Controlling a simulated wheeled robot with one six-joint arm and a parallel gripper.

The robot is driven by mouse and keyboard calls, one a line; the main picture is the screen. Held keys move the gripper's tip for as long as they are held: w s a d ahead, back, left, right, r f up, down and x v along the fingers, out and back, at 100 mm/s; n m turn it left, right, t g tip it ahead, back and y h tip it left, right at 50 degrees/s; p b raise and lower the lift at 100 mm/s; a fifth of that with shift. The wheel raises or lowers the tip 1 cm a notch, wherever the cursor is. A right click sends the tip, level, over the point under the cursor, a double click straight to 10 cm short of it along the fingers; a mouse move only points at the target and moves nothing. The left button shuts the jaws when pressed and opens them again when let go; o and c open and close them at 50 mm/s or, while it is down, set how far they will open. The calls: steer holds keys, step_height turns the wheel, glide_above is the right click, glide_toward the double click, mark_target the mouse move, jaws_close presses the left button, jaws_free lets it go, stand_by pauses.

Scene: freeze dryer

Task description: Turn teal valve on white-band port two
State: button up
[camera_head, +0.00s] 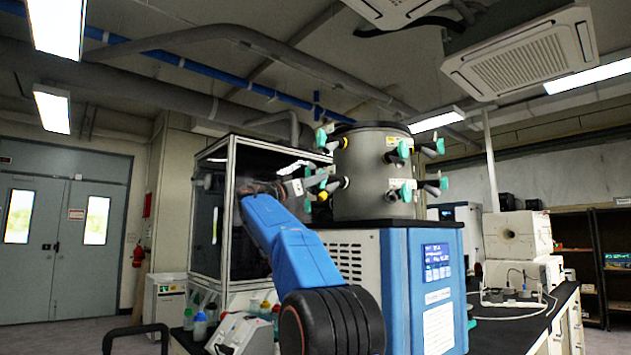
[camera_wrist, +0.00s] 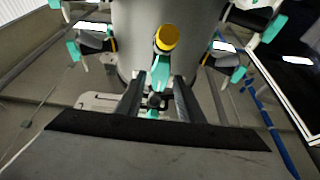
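The grey drum (camera_head: 372,175) of the freeze dryer carries several ports with teal valves around its side. My gripper (camera_head: 308,184) reaches in from the left, close to a teal valve (camera_head: 330,186) on the drum's left side. In the wrist view, my gripper (camera_wrist: 158,100) has its two dark fingers apart, with a teal valve handle (camera_wrist: 160,72) between and just beyond them. A yellow-capped port (camera_wrist: 167,37) sits directly above that handle. Whether the fingers touch the handle cannot be told. White bands show on neighbouring ports, such as the lower front port (camera_head: 405,190).
More teal valves flank the fingers in the wrist view, at left (camera_wrist: 73,50) and right (camera_wrist: 238,74). The blue-and-white dryer body (camera_head: 400,275) stands under the drum. A framed glass cabinet (camera_head: 232,210) is close behind my arm. Bottles (camera_head: 200,325) stand low at left.

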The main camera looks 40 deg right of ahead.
steer(key=v, duration=1.7)
steer(key=shift+f, duration=0.1)
steer(key=s+f+n+t+y, duration=0.1)
steer(key=s+f+n+y, duration=0.35)
steer(key=f, duration=0.55)
steer(key=s+a+f+n+t+y, duration=0.1)
steer(key=s+f+n+t+y, duration=0.15)
steer(key=s+f, duration=0.55)
steer(key=s+f+n+t+y, duration=0.1)
steer(key=s+f+n+y, duration=0.35)
steer(key=f, duration=0.75)
steer(key=s+a+f+n+y, duration=0.2)
steer(key=s+a+f, duration=0.4)
steer(key=f, duration=0.5)
steer(key=s+a+f+n+y, duration=0.2)
steer(key=s+a+f+y, duration=0.3)
steer(key=s+a+f, duration=0.2)
steer(key=s+a+f+n+y, duration=0.2)
steer(key=s+a+f+y, duration=0.2)
steer(key=s+f, duration=0.5)
step_height(320, 180, down, 6)
steer(key=a, duration=0.2)
steer(key=shift+s+a+f, duration=0.15)
steer(key=shift+s+a, duration=0.15)
steer(key=shift+s, duration=0.1)
steer(key=shift+g, duration=0.25)
